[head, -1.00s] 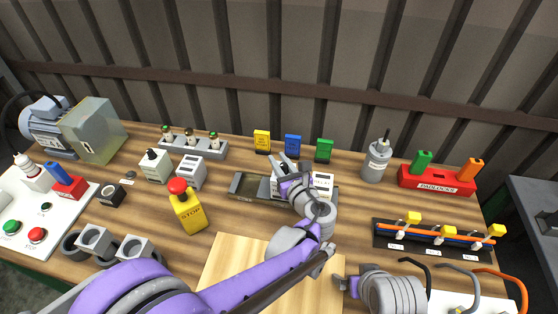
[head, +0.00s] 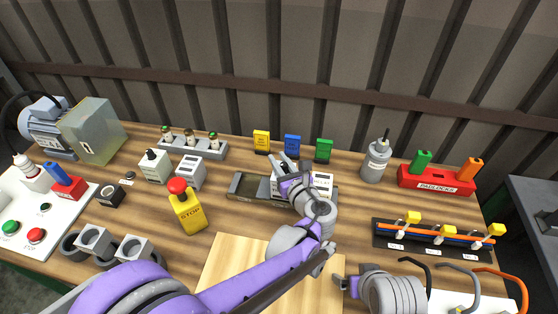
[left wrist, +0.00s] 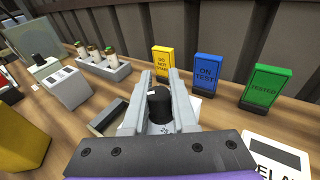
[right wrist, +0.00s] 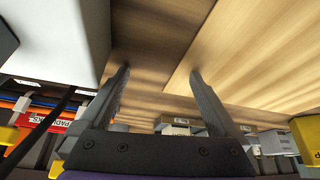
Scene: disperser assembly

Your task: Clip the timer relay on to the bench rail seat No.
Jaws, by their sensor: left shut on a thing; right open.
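My left gripper (head: 285,169) is shut on the timer relay, a light block with a black round knob (left wrist: 159,108), seen between the fingers in the left wrist view. In the head view the gripper mostly hides it. It is at the bench rail (head: 246,187), a dark grey channel whose left part is bare. A white block marked as a relay (head: 321,184) sits at the rail's right part, just right of the gripper. I cannot tell whether the held relay is fully seated. My right gripper (right wrist: 160,92) is open and empty, low at the bench's front.
Yellow (head: 262,141), blue (head: 292,145) and green (head: 323,150) tags stand behind the rail. A yellow stop box (head: 187,211) and white devices (head: 191,172) stand left. A grey bottle (head: 376,161) stands behind right. A pale board (head: 228,262) lies in front.

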